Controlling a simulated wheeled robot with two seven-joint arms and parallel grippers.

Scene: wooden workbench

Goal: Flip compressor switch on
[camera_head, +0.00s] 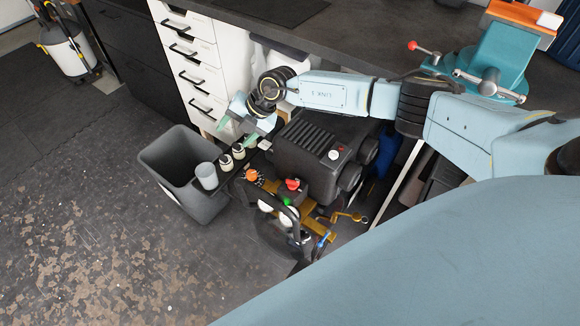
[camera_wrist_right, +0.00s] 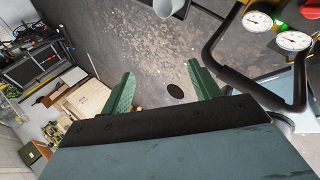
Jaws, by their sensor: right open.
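The black compressor (camera_head: 318,140) stands on the floor below the bench, with a ribbed motor cover, gauges and a curved handle. I cannot tell which is the switch. My right gripper (camera_head: 237,130) is at the compressor's left end, apart from both red parts. Its green fingers are spread and empty in the right wrist view (camera_wrist_right: 162,70), where the compressor's handle (camera_wrist_right: 226,62) is at right. My left gripper is not visible.
A dark open bin (camera_head: 180,165) stands left of the compressor. White drawers (camera_head: 190,65) and the bench top (camera_head: 350,40) are behind, with a teal vise (camera_head: 500,60) on the bench.

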